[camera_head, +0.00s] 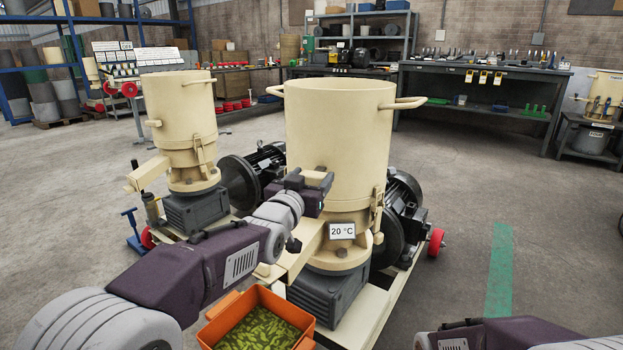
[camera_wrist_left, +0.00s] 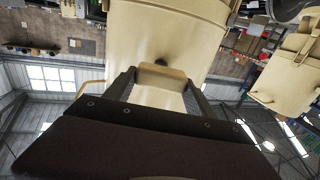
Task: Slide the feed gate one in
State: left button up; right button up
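The near pellet mill has a tall cream hopper (camera_head: 337,135) with two handles and a "20 °C" display (camera_head: 342,230) below it. My left gripper (camera_head: 310,182) is at the hopper's lower left side, its fingers against the cream wall in the head view. In the left wrist view, a cream tab (camera_wrist_left: 161,74) that looks like the feed gate's end sticks out from the hopper. The two dark fingers (camera_wrist_left: 160,88) are apart, one on each side of the tab; firm contact is not visible. In the head view the arm and gripper hide the gate. My right gripper is not in view.
An orange bin (camera_head: 225,306) of green pellets stands below my left arm, by the mill's base. A second cream mill (camera_head: 180,110) stands behind to the left. Workbenches (camera_head: 480,80) line the back.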

aim_at(316, 172)
pick_arm(q)
grip_shut()
jog(key=shift+w+r, duration=0.1)
jog(key=p+x, duration=0.2)
jog(key=x, duration=0.2)
jog(key=shift+p, duration=0.35)
jog(key=shift+r, duration=0.1)
jog(key=o, duration=1.7)
grip_release()
jog(key=shift+c, duration=0.2)
jog(key=shift+w+d, duration=0.1)
jog(key=shift+w, duration=0.05)
